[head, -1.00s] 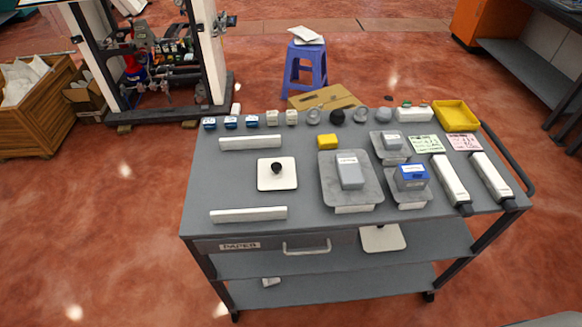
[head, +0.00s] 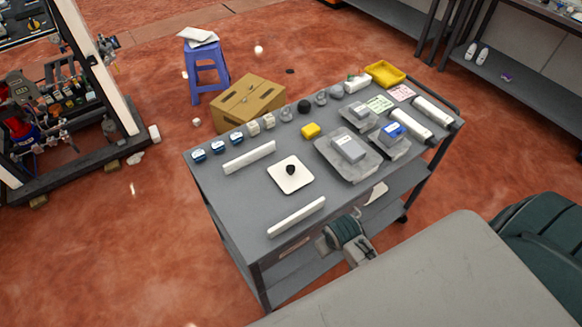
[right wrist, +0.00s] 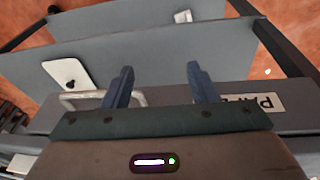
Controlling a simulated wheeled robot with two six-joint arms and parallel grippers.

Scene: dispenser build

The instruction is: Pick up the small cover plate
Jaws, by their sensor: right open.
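A white square plate with a black knob (head: 290,174) lies on the grey cart's top (head: 235,190), between two white bars. I cannot tell which is smaller. My right gripper (right wrist: 160,68) is open and empty by the drawer front, with the handle (right wrist: 75,100) near its left finger. In the head view my right gripper (head: 341,234) is at the cart's front edge, apart from the plate on top. My left gripper is not in view.
White bars (head: 249,157) (head: 297,217) flank the top plate. Several small parts line the back edge. A cardboard box (head: 248,103) and a blue stool (head: 206,75) are behind.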

